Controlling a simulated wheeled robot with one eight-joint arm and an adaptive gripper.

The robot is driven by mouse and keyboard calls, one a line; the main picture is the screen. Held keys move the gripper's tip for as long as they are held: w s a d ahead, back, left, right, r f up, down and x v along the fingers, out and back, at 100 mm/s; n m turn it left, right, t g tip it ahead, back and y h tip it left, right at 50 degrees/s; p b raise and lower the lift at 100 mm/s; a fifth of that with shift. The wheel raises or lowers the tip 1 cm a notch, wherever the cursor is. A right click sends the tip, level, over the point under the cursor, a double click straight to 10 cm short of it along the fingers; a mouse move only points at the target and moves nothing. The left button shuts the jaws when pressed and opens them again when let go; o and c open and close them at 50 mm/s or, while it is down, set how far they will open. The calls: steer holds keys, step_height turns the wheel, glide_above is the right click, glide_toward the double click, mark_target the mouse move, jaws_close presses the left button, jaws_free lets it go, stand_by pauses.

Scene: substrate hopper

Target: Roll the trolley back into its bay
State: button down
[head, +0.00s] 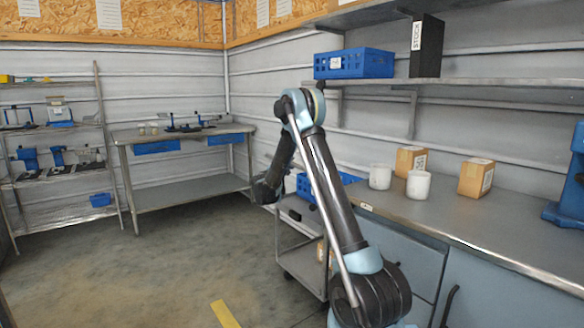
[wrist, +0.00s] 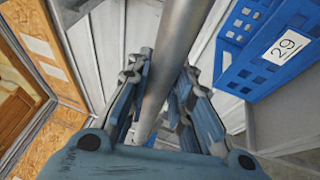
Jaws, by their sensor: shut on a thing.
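The trolley (head: 300,262) is a grey metal cart beside the workbench, partly hidden behind my arm in the head view. A blue crate (head: 306,187) sits at its top, and a cardboard box partly shows lower down. My gripper (head: 262,192) is at the trolley's left upper side, small and dark in the head view. In the wrist view, my gripper (wrist: 165,85) is shut around a grey metal bar (wrist: 176,45), which runs between its fingers and looks like the trolley's handle. The bay cannot be clearly made out.
The workbench (head: 440,215) on the right carries white tubs and cardboard boxes. A table (head: 185,190) stands in the far corner, a rack (head: 60,150) at left. A yellow strip (head: 225,314) marks the floor. The floor at left is clear. A crate labelled 29 (wrist: 262,45) is near in the wrist view.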

steer(key=shift+w+d, duration=0.2)
steer(key=shift+d, duration=0.05)
steer(key=c, duration=1.8)
jaws_free()
steer(key=o, duration=0.4)
steer(key=shift+w+f, duration=0.1)
steer(key=shift+f, duration=0.1)
steer(key=shift+r, duration=0.1)
steer(key=shift+a, duration=0.1)
steer(key=shift+s+a, duration=0.15)
steer(key=shift+s, duration=0.2)
steer(key=v, duration=1.1)
steer(key=shift+s+f, duration=0.1)
steer(key=shift+f, duration=0.1)
